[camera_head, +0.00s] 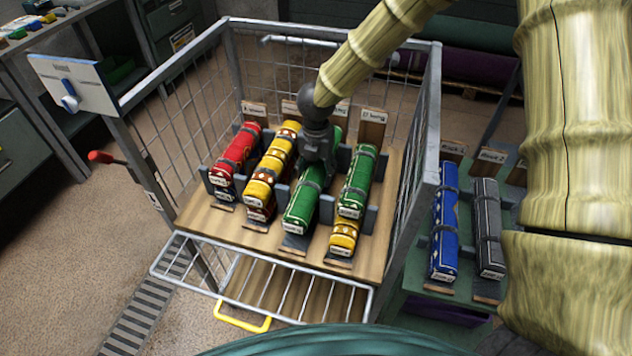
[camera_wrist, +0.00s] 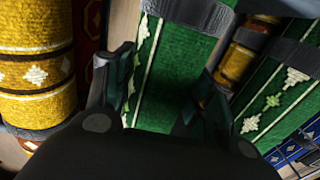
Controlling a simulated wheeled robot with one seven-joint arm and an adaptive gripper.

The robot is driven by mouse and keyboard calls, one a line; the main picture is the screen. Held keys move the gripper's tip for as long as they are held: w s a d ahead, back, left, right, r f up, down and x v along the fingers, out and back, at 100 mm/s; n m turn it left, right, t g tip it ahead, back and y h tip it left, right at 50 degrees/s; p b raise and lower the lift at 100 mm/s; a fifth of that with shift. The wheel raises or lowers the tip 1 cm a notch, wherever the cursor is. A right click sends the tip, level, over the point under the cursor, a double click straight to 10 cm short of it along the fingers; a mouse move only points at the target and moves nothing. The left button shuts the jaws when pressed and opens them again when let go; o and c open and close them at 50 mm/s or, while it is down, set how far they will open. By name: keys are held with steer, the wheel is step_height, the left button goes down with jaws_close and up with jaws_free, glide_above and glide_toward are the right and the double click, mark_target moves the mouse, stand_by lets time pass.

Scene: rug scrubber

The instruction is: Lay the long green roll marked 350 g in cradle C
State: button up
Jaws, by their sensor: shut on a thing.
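A green roll (camera_head: 301,207) with a grey band lies lengthwise at the third cradle from the left on the wooden deck (camera_head: 200,212). My gripper (camera_head: 316,160) is over its middle and shut on it. In the wrist view this green roll (camera_wrist: 160,70) runs between the two fingers (camera_wrist: 165,110). I cannot tell if the roll rests fully on its cradle. A second green roll (camera_head: 357,184) lies in the rightmost cradle above a yellow roll (camera_head: 344,239). The end tags are too small to read. My arm partly hides the third cradle's back label (camera_head: 342,110).
A red roll (camera_head: 238,152) and a yellow roll (camera_head: 268,170) over a dark red one (camera_head: 260,211) lie to the left. Wire mesh sides and posts (camera_head: 433,110) surround the deck. Blue (camera_head: 445,240) and grey (camera_head: 488,225) rolls lie on a rack at right.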

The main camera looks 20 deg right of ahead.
mark_target(316, 165)
steer(key=shift+f, duration=2.3)
steer(key=o, duration=1.3)
steer(key=shift+f, duration=0.15)
steer(key=shift+c, duration=0.2)
step_height(316, 165, up, 12)
steer(key=shift+r, duration=0.15)
